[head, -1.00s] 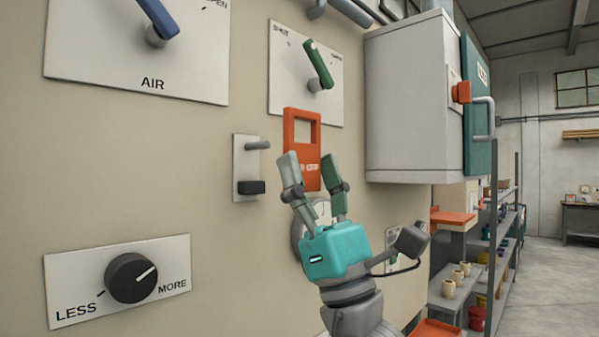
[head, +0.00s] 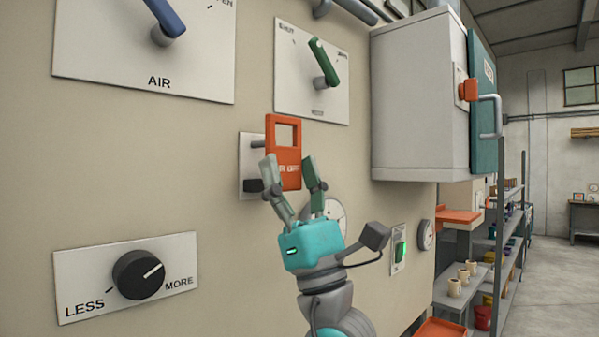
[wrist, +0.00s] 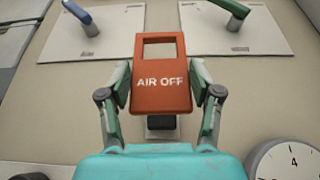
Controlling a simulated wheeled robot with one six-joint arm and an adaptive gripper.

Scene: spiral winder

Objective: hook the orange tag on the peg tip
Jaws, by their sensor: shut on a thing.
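The orange tag (head: 284,178) has a square window at its top and reads "AIR OFF" in the wrist view (wrist: 160,101). My gripper (head: 288,172) is shut on the lower part of the tag, one finger on each side, and holds it upright. The grey peg (head: 257,144) sticks out of a small white plate (head: 247,168) on the wall. In the head view the tag overlaps the peg's right end, so the tip is hidden. I cannot tell whether the peg is in the window. The wrist view shows no peg through the window (wrist: 160,51).
A black block (head: 253,186) sits low on the peg's plate. A blue-handled AIR valve (head: 165,18) and a green-handled valve (head: 325,62) are above. A LESS/MORE knob (head: 138,274) is lower left. A grey cabinet (head: 418,100) juts out at right.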

